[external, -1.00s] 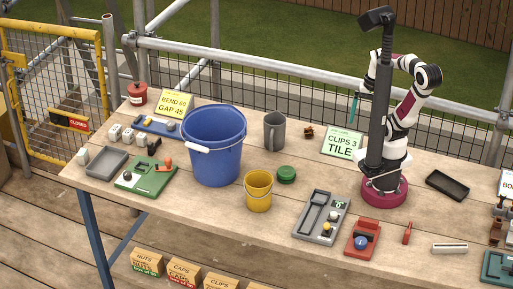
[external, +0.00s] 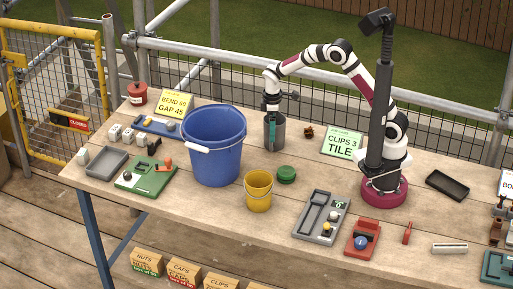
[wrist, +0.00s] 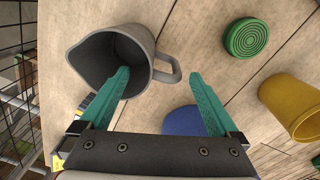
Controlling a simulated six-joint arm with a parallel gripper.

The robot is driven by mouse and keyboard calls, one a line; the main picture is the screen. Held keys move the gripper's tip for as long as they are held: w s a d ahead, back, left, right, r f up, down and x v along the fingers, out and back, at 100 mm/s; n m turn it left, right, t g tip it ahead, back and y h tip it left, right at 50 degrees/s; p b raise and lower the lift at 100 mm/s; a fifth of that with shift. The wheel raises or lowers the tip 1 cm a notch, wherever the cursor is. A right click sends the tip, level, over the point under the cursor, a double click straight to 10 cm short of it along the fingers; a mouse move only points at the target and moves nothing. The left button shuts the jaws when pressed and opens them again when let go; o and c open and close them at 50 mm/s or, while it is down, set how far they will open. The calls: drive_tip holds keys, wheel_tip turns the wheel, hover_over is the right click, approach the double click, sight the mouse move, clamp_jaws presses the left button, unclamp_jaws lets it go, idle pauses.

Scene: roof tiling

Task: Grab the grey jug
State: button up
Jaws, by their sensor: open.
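The grey jug (external: 279,137) stands upright on the table, right of the blue bucket. My gripper (external: 271,148) is down at the jug, its teal fingers overlapping the jug's body in the external view. In the wrist view my gripper (wrist: 160,75) is open, its fingers wide apart. The left finger lies over the mouth of the jug (wrist: 142,42), and the right finger is outside, beyond the handle (wrist: 176,70). The near wall and the handle are between them in the picture. I cannot tell whether the left fingertip is inside the mouth or only above it.
The blue bucket (external: 214,150) stands close on the left; its blue surface (wrist: 183,121) shows between the fingers. The yellow bucket (external: 258,192) and green lid (external: 286,174) are nearer the table's front. A sign (external: 342,143) stands right of the jug. A scaffold rail runs behind.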

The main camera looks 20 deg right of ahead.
wheel_tip(320, 180, down, 7)
drive_tip(key=shift+s+a, duration=0.15)
drive_tip(key=shift+r, duration=0.1)
clamp_jaws()
idle(0.4)
